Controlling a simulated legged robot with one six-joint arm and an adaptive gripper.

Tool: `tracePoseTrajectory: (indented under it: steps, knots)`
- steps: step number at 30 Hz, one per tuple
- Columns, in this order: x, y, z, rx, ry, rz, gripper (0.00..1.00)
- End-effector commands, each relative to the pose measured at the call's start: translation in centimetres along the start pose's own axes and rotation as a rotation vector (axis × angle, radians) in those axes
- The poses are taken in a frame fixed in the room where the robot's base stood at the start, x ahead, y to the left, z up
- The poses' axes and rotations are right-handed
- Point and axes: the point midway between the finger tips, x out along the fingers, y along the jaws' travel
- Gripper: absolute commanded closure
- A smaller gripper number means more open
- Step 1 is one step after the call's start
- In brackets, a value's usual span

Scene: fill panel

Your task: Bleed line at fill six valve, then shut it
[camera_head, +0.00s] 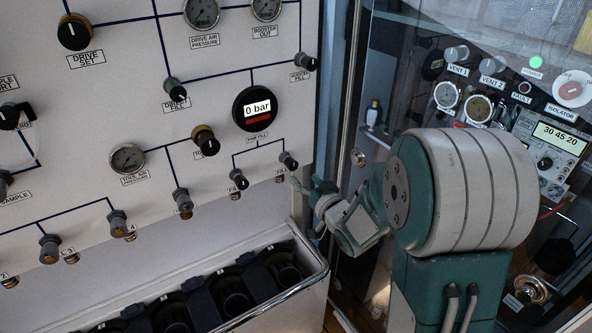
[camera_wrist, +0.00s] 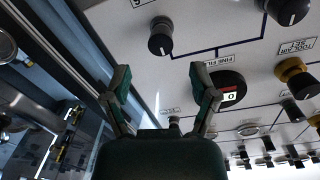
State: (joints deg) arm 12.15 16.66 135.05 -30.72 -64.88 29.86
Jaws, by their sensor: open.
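The fill six valve appears to be the right-hand dark knob (camera_head: 288,160) of the pair below the round digital gauge (camera_head: 258,108), which reads 0 bar. Its label is too small to read surely. In the wrist view, which is upside down, this knob (camera_wrist: 161,40) lies ahead of the fingers, apart from them. My gripper (camera_head: 309,192) is open and empty, just right of and below the knob. The wrist view shows its two fingers (camera_wrist: 161,78) spread with nothing between the tips. Whether the valve is open or shut cannot be told.
The neighbouring fill knob (camera_head: 238,179) sits to the left. A metal-framed glass door edge (camera_head: 350,110) stands close right of my gripper. A rack with dark round sockets (camera_head: 232,303) and a metal rail lies below. A brass-collared knob (camera_head: 205,141) is up left.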

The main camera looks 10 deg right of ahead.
Motion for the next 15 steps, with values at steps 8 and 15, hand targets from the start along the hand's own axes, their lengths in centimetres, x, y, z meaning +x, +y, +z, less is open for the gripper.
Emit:
tracePoseTrajectory:
  steps: [8,15]
  knots:
    - [-4.6,0.1,0.1,0.000,0.000,0.002,0.25]
    - [-5.4,0.0,0.1,0.000,0.000,0.000,0.25]
